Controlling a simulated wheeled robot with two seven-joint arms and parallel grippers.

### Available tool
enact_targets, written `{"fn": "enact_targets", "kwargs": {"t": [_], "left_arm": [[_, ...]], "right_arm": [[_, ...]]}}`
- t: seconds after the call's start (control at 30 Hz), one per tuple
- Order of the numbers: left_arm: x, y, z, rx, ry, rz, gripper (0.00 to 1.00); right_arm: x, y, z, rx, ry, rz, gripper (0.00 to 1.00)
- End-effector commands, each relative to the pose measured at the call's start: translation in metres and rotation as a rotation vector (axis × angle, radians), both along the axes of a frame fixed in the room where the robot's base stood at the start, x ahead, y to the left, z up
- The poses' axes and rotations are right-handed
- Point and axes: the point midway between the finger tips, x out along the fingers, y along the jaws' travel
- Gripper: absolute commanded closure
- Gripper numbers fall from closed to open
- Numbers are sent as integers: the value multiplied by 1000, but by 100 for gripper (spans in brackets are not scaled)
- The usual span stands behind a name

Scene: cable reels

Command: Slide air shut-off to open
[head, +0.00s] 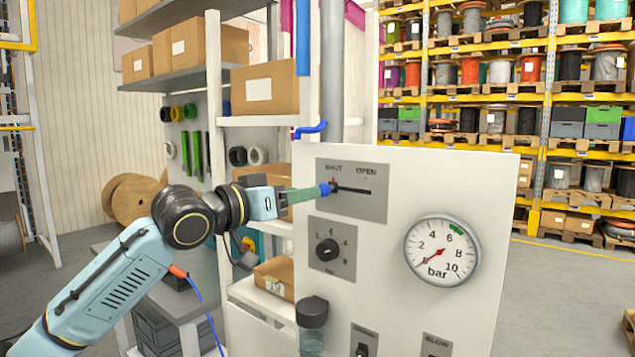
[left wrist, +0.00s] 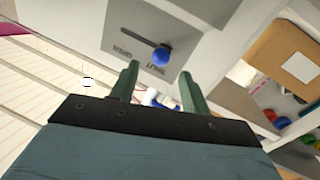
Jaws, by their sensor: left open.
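The air shut-off is a slot in a grey plate (head: 352,205) on the white panel, labelled SHUT at left and OPEN at right. Its round blue knob (head: 325,189) is at the SHUT end. In the left wrist view the knob (left wrist: 161,56) shows just beyond the fingertips, in line with the gap between them. My left gripper (head: 308,193) is at the knob from the left, its green fingers (left wrist: 159,72) open on either side of that line. I cannot tell whether a finger touches the knob. My right gripper is not in view.
A pressure gauge (head: 441,251) at the panel's right has its red needle near zero. A black dial (head: 327,250) sits below the slot, with switches (head: 362,350) lower down. A shelf with cardboard boxes (head: 264,89) stands close behind my left gripper.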

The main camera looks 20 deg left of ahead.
Motion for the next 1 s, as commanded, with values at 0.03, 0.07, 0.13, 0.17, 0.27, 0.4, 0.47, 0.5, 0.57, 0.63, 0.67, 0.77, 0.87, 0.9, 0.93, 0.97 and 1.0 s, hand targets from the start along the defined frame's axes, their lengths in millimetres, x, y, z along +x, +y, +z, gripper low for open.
{"fn": "enact_targets", "kwargs": {"t": [0.03, 0.07, 0.13, 0.17, 0.27, 0.4, 0.47, 0.5, 0.57, 0.63, 0.67, 0.77, 0.87, 0.9, 0.93, 0.97, 1.0], "left_arm": [[10, -6, 3, -5, 1, -2, 54], [14, -9, 3, -4, 1, -3, 54], [24, -16, 3, -2, 1, -1, 54], [28, -18, 2, -2, 1, -1, 54], [38, -23, 2, -2, 0, -2, 54], [45, -27, 0, 0, 0, 0, 54], [46, -28, 0, 0, 0, 0, 54], [46, -28, 0, 0, 0, 0, 54], [47, -28, 0, 0, 0, 0, 54], [46, -28, 0, 0, 0, 0, 54], [46, -28, 0, 0, 0, 0, 54], [46, -28, 0, -1, -1, 0, 62], [46, -28, 0, -1, -1, 0, 75], [46, -28, 0, 0, 0, 0, 80], [46, -28, 0, -1, -1, 0, 84], [46, -28, 0, 0, 0, 0, 88], [46, -28, 0, -1, -1, 0, 93]], "right_arm": [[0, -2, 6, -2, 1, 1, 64], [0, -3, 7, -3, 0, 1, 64], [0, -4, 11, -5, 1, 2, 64], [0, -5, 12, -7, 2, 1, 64], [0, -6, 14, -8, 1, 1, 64], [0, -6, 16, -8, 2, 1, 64], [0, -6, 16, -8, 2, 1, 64], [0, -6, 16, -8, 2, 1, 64], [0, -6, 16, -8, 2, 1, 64], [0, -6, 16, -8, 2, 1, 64], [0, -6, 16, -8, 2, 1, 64], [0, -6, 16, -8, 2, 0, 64], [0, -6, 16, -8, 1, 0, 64], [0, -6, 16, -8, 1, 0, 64], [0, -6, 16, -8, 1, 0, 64], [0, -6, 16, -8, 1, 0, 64], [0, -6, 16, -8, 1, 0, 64]]}}
